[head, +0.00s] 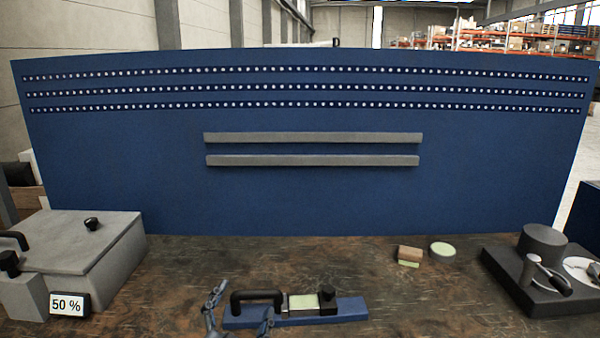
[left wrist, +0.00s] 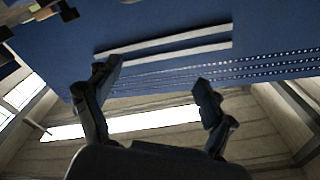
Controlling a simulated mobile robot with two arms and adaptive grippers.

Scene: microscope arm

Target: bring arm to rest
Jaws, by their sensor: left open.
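My left gripper (head: 240,308) is at the bottom of the head view, its fingers spread and empty, in front of the left end of a low blue base (head: 345,309). That base carries a black bar handle (head: 257,295), a pale green block (head: 301,302) and a black knob piece (head: 328,299). I cannot tell whether the gripper touches the base. The left wrist view shows my left gripper (left wrist: 155,82) open against the blue panel, with nothing between its fingers. My right gripper is not in view. No microscope arm can be identified with certainty.
A grey lidded box (head: 85,245) with a "50 %" sign (head: 67,305) stands left. A dark device (head: 520,280) with a metal lever stands right. A brown block (head: 410,253) and a round pale green disc (head: 442,249) lie mid-right. The blue panel (head: 300,205) closes the back.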

